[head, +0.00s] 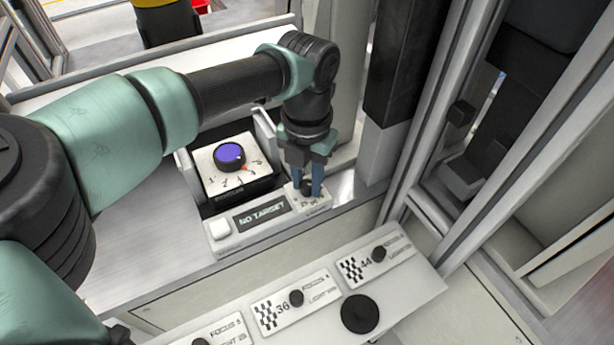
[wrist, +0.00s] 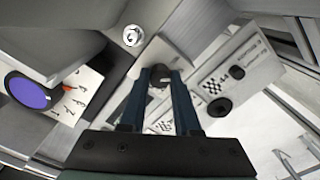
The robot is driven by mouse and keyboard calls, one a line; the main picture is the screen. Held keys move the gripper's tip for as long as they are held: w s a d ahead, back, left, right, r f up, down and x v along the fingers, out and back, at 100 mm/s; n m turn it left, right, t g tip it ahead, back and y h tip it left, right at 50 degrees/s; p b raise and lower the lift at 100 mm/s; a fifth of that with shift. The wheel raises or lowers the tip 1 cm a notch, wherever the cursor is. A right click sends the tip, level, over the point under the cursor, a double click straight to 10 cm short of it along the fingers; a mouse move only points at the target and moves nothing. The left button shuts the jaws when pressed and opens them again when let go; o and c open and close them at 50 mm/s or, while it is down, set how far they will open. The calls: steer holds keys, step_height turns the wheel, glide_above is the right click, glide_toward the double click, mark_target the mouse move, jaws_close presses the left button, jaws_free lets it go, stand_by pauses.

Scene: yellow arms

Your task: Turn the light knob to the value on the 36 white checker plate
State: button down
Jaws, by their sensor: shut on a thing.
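The console has a small dark knob at its right end, and my gripper (head: 308,190) points down with its blue fingers shut on it. In the wrist view the small dark knob (wrist: 159,82) sits between the fingertips; its pointer and scale are mostly hidden. The 36 white checker plate (head: 268,314) lies on the front ledge, with FOCUS and LIGHT lines whose values are too small to read surely. A larger blue-topped knob (head: 229,155) sits on a white numbered dial with a red mark, left of my gripper.
The console display (head: 262,214) reads NO TARGET, beside a white button (head: 220,229). A 44 checker plate (head: 352,270) and another partly cut-off plate (head: 215,333) share the ledge with a round black knob (head: 360,313). A metal frame post (head: 440,110) stands close on the right.

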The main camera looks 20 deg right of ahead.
mark_target(307, 184)
steer(key=shift+r+n, duration=0.1)
steer(key=shift+n, duration=0.4)
steer(key=c, duration=0.6)
jaws_free()
step_height(307, 184, up, 13)
steer(key=shift+f, duration=0.1)
